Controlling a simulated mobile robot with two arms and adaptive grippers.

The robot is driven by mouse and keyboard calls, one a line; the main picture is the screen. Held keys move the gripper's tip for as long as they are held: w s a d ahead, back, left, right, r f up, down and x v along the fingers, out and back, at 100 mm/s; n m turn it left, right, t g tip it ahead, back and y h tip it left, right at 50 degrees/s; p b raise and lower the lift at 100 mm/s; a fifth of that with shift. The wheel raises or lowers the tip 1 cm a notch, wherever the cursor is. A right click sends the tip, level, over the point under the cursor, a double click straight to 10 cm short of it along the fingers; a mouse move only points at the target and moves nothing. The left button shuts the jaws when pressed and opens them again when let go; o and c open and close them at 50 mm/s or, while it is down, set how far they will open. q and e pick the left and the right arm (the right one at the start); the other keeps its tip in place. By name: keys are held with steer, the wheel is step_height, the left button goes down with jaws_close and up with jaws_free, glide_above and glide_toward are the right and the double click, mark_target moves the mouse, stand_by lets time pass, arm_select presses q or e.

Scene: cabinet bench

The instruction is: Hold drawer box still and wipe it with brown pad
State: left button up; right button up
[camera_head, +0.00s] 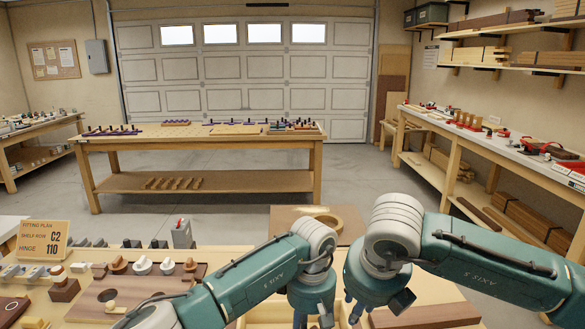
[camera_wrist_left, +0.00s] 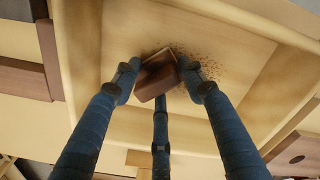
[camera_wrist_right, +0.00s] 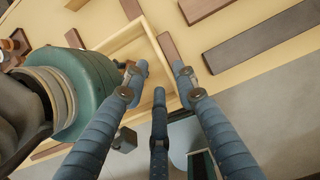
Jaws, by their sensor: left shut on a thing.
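The brown pad (camera_wrist_left: 155,75) is a small block with a darker top, held between the fingertips of my left gripper (camera_wrist_left: 160,78) in the left wrist view. It is over the floor of the pale wooden drawer box (camera_wrist_left: 82,60); whether it touches the floor is unclear. Dark brown specks (camera_wrist_left: 205,62) lie on the box floor beside the pad. In the right wrist view my right gripper (camera_wrist_right: 161,70) is open, its fingers on either side of a wall of the drawer box (camera_wrist_right: 150,32). Contact there is unclear. In the head view my arms hide most of the box.
Dark wood strips (camera_wrist_right: 262,45) lie on the bench right of the box. In the head view, a brown board (camera_head: 125,295) with knobs and a fitting plan sign (camera_head: 43,240) stand at left. A workbench (camera_head: 200,140) is farther back. Both arms are close together.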

steer(key=x, duration=0.9)
steer(key=shift+w+f, duration=0.15)
steer(key=shift+f, duration=0.15)
jaws_close()
steer(key=shift+w+r, duration=0.1)
steer(key=shift+r, duration=0.05)
